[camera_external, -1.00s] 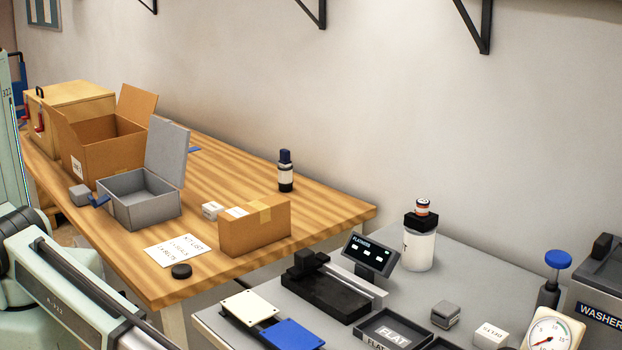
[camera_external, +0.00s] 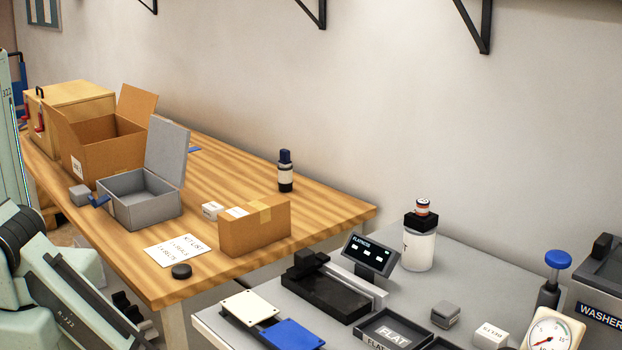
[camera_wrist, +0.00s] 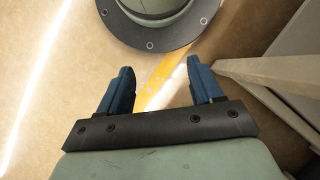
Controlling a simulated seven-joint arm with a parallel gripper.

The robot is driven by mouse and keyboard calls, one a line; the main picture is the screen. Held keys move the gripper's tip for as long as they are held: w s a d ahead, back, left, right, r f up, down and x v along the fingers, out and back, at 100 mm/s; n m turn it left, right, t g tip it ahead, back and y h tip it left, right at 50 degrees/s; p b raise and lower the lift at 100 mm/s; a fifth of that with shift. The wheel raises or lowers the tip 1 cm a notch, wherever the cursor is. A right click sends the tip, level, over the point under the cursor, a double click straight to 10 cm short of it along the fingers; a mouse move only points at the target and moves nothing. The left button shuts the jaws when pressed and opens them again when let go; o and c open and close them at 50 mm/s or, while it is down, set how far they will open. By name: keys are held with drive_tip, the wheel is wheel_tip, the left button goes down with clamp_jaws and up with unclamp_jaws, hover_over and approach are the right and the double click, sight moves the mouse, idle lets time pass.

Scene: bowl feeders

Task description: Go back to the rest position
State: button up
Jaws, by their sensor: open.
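My gripper (camera_wrist: 158,84) shows in the wrist view with its two blue fingers spread apart and nothing between them. Below the fingers is bare floor with a yellow stripe. The round dark flange of my own base stands at the top of that view.
The wooden table (camera_external: 330,206) holds an open grey box (camera_external: 140,208), an open cardboard box (camera_external: 102,160), a closed carton (camera_external: 254,230) and a dark bottle (camera_external: 285,172). A grey bench (camera_external: 225,322) with a display (camera_external: 371,255) stands at the right.

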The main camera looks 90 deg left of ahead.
drive_tip(key=shift+g, duration=0.5)
drive_tip(key=s, duration=0.4)
drive_tip(key=shift+s+a+r, duration=0.1)
drive_tip(key=shift+a+r, duration=0.25)
drive_tip(key=shift+a, duration=0.05)
